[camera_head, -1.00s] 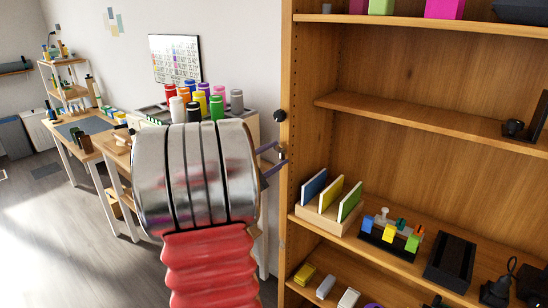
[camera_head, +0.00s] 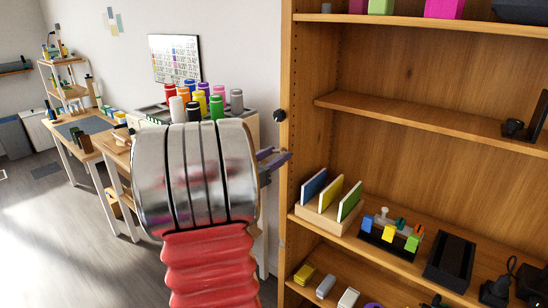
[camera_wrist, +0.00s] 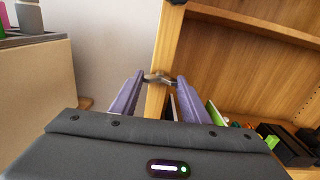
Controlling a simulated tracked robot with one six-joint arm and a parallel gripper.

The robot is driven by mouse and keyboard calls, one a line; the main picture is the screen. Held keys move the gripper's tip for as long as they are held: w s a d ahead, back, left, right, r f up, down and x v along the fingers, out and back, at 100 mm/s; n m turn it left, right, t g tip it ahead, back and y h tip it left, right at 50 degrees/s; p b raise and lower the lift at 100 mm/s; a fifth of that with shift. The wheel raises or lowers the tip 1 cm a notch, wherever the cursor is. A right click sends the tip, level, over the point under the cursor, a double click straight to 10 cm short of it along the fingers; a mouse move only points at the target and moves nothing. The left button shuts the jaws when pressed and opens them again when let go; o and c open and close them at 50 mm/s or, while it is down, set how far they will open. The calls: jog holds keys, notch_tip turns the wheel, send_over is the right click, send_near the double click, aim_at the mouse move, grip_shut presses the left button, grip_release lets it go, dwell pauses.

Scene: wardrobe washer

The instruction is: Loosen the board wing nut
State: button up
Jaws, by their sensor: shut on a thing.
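The wing nut (camera_wrist: 158,78) is a small grey metal piece at the front edge of the wooden shelf unit's side panel (camera_wrist: 157,100). In the wrist view my gripper (camera_wrist: 160,82) has its two purple fingers on either side of the wing nut, shut on its wings. In the head view the purple fingers of my gripper (camera_head: 275,158) show at the panel's edge, partly behind my silver and red arm. The wing nut itself is hard to make out there.
A black knob (camera_head: 280,116) sits on the panel edge above my gripper. To the right, shelves hold a rack of coloured boards (camera_head: 325,205) and a black tray (camera_head: 450,260). On the left, several coloured spools (camera_head: 203,100) stand on a cabinet. Open floor lies at left.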

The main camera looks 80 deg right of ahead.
jog(key=shift+w+d+r+n, duration=0.1)
jog(key=shift+w+n, duration=0.1)
jog(key=shift+n, duration=0.6)
jog(key=o, duration=0.8)
jog(key=shift+o, duration=1.4)
jog(key=v, duration=1.4)
jog(key=shift+s, duration=0.2)
